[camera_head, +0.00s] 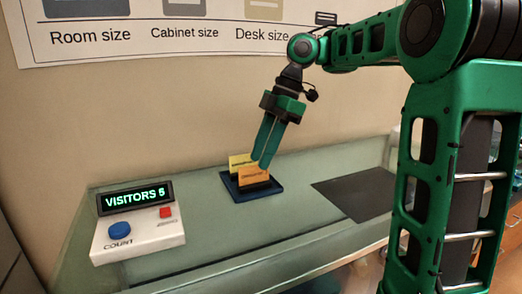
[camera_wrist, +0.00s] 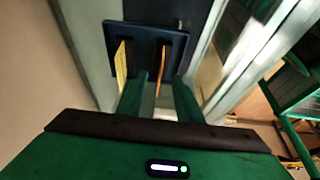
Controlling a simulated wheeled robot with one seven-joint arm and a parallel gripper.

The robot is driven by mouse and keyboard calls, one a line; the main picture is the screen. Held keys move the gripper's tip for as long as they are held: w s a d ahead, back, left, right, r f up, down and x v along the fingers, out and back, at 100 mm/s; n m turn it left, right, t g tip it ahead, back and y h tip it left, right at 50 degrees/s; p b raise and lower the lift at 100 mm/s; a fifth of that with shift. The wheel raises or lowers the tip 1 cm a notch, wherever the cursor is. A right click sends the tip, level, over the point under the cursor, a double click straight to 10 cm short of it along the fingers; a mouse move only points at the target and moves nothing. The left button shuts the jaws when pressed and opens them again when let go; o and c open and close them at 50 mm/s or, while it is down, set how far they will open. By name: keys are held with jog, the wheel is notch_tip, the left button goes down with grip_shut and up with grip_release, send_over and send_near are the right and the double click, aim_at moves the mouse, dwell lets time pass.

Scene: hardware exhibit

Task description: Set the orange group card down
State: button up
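The orange group card (camera_head: 254,173) stands upright in the dark blue holder (camera_head: 236,196), in front of a yellow card (camera_head: 240,160). In the wrist view the orange card (camera_wrist: 161,68) appears edge-on between my fingers, with a gap on each side. My gripper (camera_head: 258,163) points down at the holder, its fingertips at the card's upper part. In the wrist view my gripper (camera_wrist: 160,78) is open around the orange card and not pressed on it. The yellow card (camera_wrist: 121,65) is outside the left finger. The card's lower edge is hard to make out.
A dark grey mat (camera_head: 352,190) lies flat and bare on the counter, right of the holder. A white counter box (camera_head: 138,232) with a blue button, a red button and a "VISITORS 5" display stands at the left. A wall with a size poster (camera_head: 180,35) rises behind.

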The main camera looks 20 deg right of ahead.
jog(key=shift+d+r, duration=0.3)
jog(key=shift+r, duration=0.25)
